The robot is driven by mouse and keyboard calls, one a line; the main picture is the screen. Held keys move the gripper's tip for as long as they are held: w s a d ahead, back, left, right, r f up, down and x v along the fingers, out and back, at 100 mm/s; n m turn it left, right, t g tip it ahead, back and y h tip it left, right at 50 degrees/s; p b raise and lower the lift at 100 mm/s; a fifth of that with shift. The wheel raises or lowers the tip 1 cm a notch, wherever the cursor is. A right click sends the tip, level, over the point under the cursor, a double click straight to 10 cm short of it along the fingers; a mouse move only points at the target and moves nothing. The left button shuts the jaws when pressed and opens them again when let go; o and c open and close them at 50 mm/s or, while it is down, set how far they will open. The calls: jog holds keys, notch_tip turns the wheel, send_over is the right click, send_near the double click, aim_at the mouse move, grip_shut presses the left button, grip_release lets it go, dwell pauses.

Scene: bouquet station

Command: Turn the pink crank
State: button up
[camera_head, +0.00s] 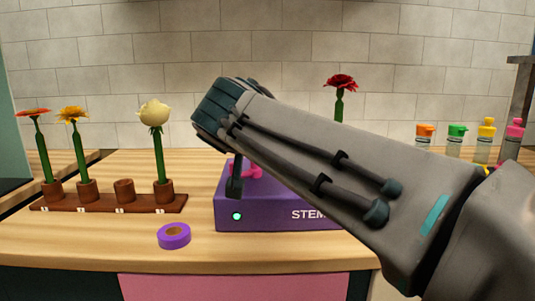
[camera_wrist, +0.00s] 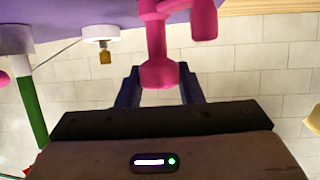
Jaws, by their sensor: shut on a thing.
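The pink crank (camera_head: 254,172) is on the purple box (camera_head: 262,216), whose front shows the letters "STEM" and a lit green light. My arm covers the right part of the box and most of the crank. My gripper (camera_head: 235,187) points down at the crank, above the box's left part. In the wrist view, the crank's pink handle (camera_wrist: 158,74) sits between the two dark fingers of my gripper (camera_wrist: 158,90), which is shut on it. Another pink part of the crank (camera_wrist: 203,18) shows beside it.
A wooden rack (camera_head: 105,203) with an orange, a yellow and a cream flower stands left, one holder empty. A purple tape roll (camera_head: 174,236) lies in front. A red flower (camera_head: 340,82) rises behind my arm. Several colour-capped bottles (camera_head: 457,140) stand at right.

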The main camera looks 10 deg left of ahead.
jog(key=m+h, duration=0.2)
jog(key=h, duration=0.1)
jog(key=shift+a+m, duration=0.2)
jog(key=shift+m, duration=0.1)
jog(key=shift+d+m+h+p, duration=0.1)
jog(key=shift+m+h+p, duration=0.7)
jog(key=shift+h+p, duration=0.1)
jog(key=shift+g, duration=0.3)
jog(key=o, duration=1)
jog(key=shift+c, duration=0.2)
jog(key=shift+s+h, duration=0.1)
jog(key=shift+h, duration=0.2)
jog(key=p+v, duration=0.3)
jog(key=v, duration=1)
jog(key=shift+s, duration=0.3)
